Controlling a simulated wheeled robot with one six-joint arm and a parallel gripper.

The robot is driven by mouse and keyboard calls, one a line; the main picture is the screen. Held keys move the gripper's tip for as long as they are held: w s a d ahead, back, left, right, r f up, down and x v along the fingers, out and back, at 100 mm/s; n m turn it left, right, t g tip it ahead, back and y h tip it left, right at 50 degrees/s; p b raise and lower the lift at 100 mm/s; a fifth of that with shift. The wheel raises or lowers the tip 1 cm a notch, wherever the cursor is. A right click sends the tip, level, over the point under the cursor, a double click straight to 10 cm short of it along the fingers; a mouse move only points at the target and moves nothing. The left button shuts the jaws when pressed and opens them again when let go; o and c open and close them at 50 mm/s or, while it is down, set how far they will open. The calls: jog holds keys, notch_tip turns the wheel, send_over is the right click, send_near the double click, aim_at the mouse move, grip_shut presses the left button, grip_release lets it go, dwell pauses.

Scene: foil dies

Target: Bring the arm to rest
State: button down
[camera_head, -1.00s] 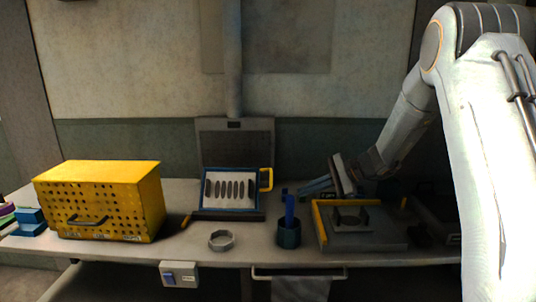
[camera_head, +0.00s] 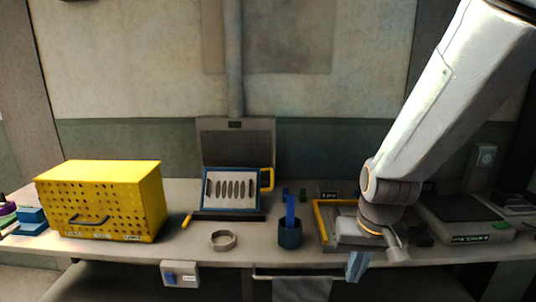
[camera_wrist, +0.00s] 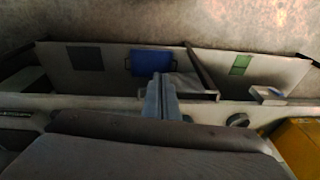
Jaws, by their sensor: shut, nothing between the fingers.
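The bench (camera_head: 200,250) carries a yellow perforated box (camera_head: 100,200), a metal ring (camera_head: 223,240), a dark cup (camera_head: 289,234) with blue tools, a blue-framed tray (camera_head: 231,189), a yellow-edged plate (camera_head: 322,222) and a grey scale-like device (camera_head: 465,218). Bare bench lies around the ring.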

jog(key=s+f+n+g+b, duration=0.1)
jog(key=s+f+b, duration=0.2)
jog(key=f+b, duration=0.7)
jog(key=shift+s+d+f+g, duration=0.15)
jog(key=shift+f+g, duration=0.25)
jog(key=shift+f, duration=0.35)
dwell(1.2)
